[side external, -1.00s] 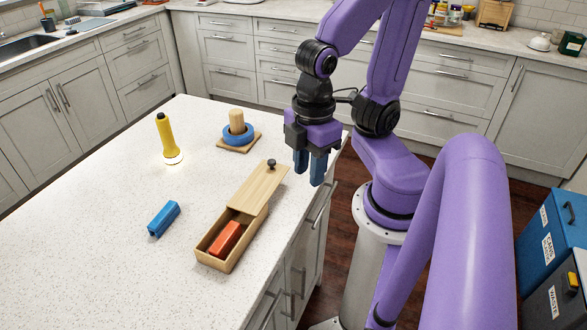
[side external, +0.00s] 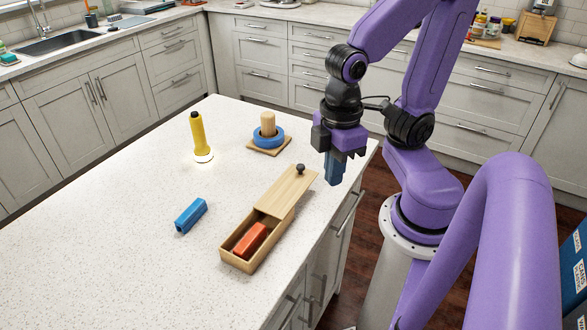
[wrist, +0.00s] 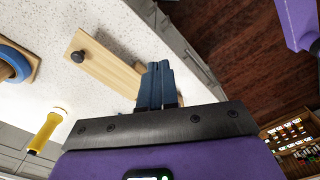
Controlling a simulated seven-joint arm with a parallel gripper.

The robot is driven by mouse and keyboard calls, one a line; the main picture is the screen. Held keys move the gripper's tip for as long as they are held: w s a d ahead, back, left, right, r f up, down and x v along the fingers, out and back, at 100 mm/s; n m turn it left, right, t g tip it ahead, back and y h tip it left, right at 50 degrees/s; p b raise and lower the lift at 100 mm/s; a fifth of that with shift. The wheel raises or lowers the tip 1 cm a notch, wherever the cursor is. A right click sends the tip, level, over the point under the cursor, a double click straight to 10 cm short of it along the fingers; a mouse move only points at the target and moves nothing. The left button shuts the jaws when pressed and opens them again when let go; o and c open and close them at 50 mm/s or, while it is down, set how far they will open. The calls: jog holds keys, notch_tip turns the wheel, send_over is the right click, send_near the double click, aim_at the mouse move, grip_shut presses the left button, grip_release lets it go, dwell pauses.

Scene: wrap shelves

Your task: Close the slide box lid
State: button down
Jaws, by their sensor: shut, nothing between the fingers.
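The wooden slide box (side external: 237,265) sits on the white island counter near its right edge. Its lid (side external: 284,192) is slid partly back, toward the far end, and has a dark round knob (side external: 300,169) there. The near part of the box is open and shows a red block (side external: 250,239) inside. In the wrist view the lid (wrist: 105,68) and knob (wrist: 77,57) show beyond the fingers, and the fingers hide part of the box. My gripper (side external: 334,183) is shut and empty, fingers down, to the right of the knob, apart from it, near the counter edge.
A blue block (side external: 190,216) lies left of the box. A lit yellow flashlight (side external: 198,134) stands behind it. A blue ring on a wooden peg base (side external: 268,137) stands beyond the lid. The counter's left and front are clear.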

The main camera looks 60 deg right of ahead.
jog(key=w+d+r+m+g+y, duration=0.2)
jog(key=w+d+r+m+y, duration=0.1)
jog(key=w+d+m, duration=1.75)
jog(key=s+a+f+m, duration=0.1)
jog(key=s+a+f, duration=0.1)
jog(key=f, duration=0.1)
jog(key=s+a+f+m, duration=0.1)
jog(key=s+a+f, duration=0.1)
jog(key=a+f, duration=0.1)
jog(key=s+a+f+m, duration=0.1)
jog(key=s+a+f, duration=0.2)
jog(key=shift+s+a+f, duration=0.1)
jog(key=shift+a+f, duration=0.1)
jog(key=shift+f, duration=0.1)
jog(key=shift+s+a+f+t, duration=0.1)
jog(key=shift+s+a+t, duration=0.2)
jog(key=shift+a, duration=0.25)
send_over(273, 202)
jog(key=d, duration=0.1)
jog(key=shift+w+d+m, duration=0.15)
jog(key=shift+w+m, duration=0.1)
jog(key=shift+w, duration=0.1)
